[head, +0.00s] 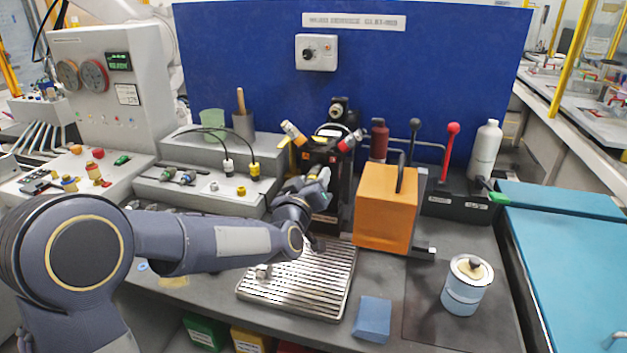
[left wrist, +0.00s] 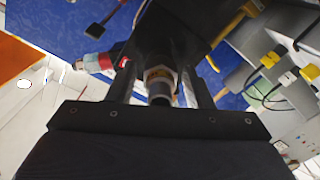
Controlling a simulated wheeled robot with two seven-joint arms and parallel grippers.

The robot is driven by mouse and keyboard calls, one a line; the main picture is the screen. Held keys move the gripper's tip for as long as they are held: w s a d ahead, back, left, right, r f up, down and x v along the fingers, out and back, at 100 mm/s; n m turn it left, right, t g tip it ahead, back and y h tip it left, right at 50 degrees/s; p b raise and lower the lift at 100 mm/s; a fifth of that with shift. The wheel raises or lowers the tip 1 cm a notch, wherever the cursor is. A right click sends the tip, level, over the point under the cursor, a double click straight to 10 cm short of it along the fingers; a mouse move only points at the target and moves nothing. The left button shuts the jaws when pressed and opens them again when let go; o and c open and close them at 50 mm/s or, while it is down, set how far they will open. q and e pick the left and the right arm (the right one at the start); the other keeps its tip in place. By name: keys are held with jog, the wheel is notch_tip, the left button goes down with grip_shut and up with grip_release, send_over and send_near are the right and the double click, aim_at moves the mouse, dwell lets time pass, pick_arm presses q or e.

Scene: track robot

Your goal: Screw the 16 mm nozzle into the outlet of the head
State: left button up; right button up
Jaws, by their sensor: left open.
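The black head (head: 325,152) stands at the middle of the bench against the blue panel, with coloured connectors on top. In the left wrist view the head (left wrist: 170,35) fills the upper middle. A nozzle (left wrist: 160,78) with a hex collar, a yellow mark and a dark round end sits at the head's underside, between my fingers. Its size marking is not readable, and I cannot tell how far it is screwed in. My left gripper (head: 317,182) is open just under the head; its fingers (left wrist: 160,90) stand either side of the nozzle. My right gripper is not in view.
A slatted metal tray (head: 300,282) lies below the gripper with a small metal part (head: 263,271) on it. An orange block (head: 385,208) stands close to the right. A grey stepped rack (head: 205,198) holds small fittings at left. A can (head: 466,290) and blue block (head: 372,319) stand right.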

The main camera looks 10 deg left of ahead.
pick_arm(q)
jog(key=shift+s, duration=0.25)
dwell(0.3)
jog(key=shift+f+b, duration=0.1)
jog(key=shift+b, duration=0.2)
